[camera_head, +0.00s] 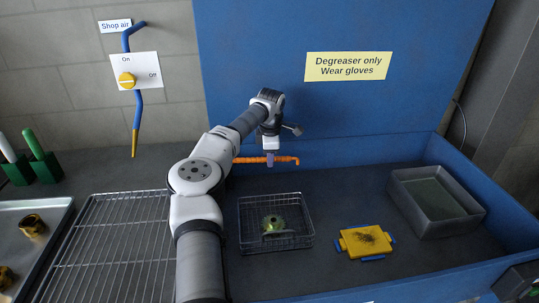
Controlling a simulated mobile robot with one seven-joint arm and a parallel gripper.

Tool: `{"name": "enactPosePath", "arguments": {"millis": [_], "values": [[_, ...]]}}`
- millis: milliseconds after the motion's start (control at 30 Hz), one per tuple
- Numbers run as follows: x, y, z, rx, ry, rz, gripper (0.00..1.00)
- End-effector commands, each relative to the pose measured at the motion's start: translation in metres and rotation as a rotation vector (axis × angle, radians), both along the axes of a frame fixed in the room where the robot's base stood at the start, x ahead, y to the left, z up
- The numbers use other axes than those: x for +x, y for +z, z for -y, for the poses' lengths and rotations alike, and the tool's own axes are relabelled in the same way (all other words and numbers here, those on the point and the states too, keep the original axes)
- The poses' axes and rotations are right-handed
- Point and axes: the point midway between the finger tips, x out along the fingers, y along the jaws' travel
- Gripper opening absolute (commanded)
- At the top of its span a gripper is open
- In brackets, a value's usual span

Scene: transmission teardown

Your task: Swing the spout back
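The orange spout (283,159) runs level along the blue back wall of the wash basin. Its left part passes behind my arm, so its base is hidden. Its right tip stands free, above and behind the wire basket. My gripper (270,160) points down at the spout, with its purplish finger end overlapping the spout near the middle of the visible length. The fingers are too small in view to tell whether they are open, shut or touching the spout.
A wire basket (277,238) with a greenish gear (272,223) sits in the basin, below the spout. A wire rack (118,250) lies left of my arm.

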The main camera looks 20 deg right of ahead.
Motion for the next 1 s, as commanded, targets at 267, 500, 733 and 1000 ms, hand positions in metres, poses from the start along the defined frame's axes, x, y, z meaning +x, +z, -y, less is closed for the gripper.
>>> {"name": "enactPosePath", "arguments": {"millis": [267,500,733,1000], "values": [[-0.007,0.042,-0.003,-0.002,-0.001,0.005,0.39],[-0.017,0.096,-0.007,-0.001,0.001,0.004,0.39],[-0.023,0.128,-0.009,-0.001,0.001,0.002,0.39],[-0.025,0.135,-0.010,0.000,0.001,0.000,0.39]]}}
